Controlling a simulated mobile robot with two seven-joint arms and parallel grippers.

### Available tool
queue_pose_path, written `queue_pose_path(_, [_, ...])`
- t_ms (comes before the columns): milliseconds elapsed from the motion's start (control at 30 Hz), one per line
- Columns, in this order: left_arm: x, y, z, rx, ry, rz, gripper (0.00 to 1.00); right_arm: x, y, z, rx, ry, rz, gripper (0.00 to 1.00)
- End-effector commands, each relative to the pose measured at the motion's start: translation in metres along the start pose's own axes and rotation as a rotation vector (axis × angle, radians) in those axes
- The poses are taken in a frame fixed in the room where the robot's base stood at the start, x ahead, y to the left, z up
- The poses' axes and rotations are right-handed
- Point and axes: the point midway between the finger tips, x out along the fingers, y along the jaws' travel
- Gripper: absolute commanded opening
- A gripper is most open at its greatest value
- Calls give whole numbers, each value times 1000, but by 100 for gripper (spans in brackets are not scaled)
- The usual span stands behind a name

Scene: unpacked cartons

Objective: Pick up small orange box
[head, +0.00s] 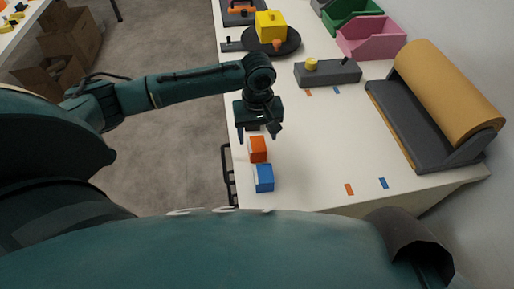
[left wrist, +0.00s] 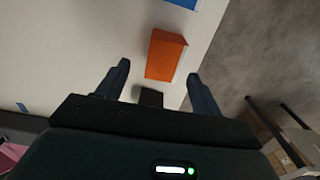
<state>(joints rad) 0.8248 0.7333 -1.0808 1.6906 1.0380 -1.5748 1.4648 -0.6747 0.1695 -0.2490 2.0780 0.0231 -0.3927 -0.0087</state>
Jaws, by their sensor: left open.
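The small orange box (head: 259,149) stands on the white table near its left edge, just behind a blue box (head: 264,178). In the left wrist view the orange box (left wrist: 165,56) lies ahead of the fingertips, roughly between their lines. My left gripper (head: 257,134) is just behind the orange box in the head view, pointing down, open and empty. In the left wrist view its two fingers (left wrist: 155,84) are spread apart, with a small dark object (left wrist: 150,97) between them. My right gripper is in neither view.
A roll of brown paper on a grey holder (head: 448,97) stands on the right. A grey block with a yellow knob (head: 328,74), a yellow box on a dark round plate (head: 271,26), and pink (head: 371,38) and green (head: 350,16) bins are farther back. The middle of the table (head: 325,135) is clear.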

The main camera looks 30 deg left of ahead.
Motion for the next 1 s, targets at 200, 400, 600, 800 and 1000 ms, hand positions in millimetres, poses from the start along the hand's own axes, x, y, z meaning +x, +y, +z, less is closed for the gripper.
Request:
queue_pose_path(200, [33,-4,1,-1,-2,-3,66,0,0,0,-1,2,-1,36])
queue_pose_path(400, [39,-4,1,0,0,-1,66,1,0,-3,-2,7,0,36])
queue_pose_path(600, [38,-4,1,1,0,-2,60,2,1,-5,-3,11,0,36])
queue_pose_path(800, [38,-4,1,1,0,-2,43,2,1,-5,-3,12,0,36])
queue_pose_path(1000, [38,-4,1,1,0,-2,27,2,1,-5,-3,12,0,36])
